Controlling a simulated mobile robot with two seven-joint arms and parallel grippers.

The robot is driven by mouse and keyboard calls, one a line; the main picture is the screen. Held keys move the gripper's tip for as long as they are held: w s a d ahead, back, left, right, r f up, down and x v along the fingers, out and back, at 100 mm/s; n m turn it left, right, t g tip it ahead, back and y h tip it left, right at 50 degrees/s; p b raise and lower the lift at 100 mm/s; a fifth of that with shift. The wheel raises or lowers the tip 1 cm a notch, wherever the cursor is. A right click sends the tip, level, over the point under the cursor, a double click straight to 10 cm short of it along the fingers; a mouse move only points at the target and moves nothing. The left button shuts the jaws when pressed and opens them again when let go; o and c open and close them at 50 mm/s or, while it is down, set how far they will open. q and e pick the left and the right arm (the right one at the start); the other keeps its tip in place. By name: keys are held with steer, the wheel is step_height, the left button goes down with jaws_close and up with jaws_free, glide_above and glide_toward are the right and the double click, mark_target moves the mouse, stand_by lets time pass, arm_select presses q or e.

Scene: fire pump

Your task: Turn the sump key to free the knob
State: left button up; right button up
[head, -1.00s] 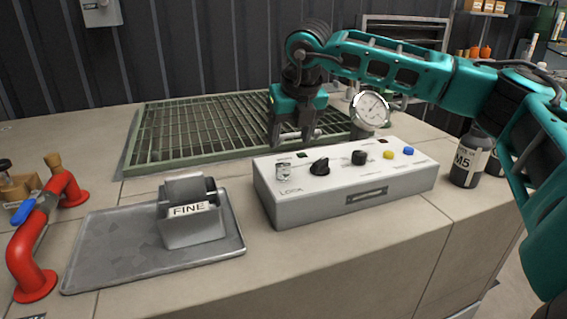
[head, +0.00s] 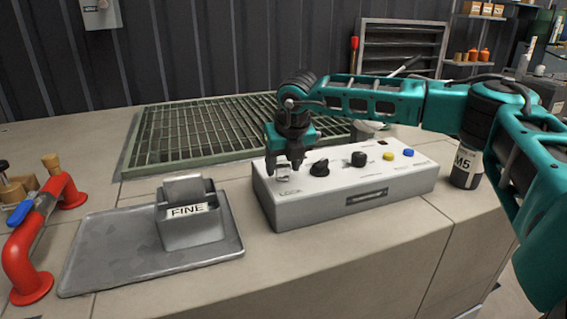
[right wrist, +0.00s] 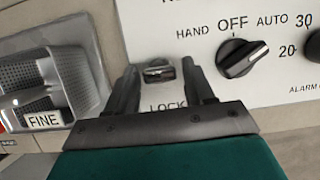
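The white control box (head: 340,213) stands on the bench. Its small metal key (head: 283,176) sits at the box's left end above the word LOCK. In the right wrist view the key (right wrist: 159,70) shows between my two fingers. My right gripper (head: 285,170) points down at the key with its fingers apart, one on each side, with gaps left between fingers and key. The black selector knob (head: 319,168) is just right of the key; in the right wrist view its knob (right wrist: 242,58) has HAND, OFF and AUTO marks. My left gripper is not in view.
A grey tray (head: 100,265) with a bin marked FINE (head: 195,235) lies left of the box. Red pipework (head: 25,265) stands at the far left. A green grating (head: 190,135) lies behind. A dark bottle (head: 464,168) stands right of the box.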

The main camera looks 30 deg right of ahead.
steer(key=c, duration=0.8)
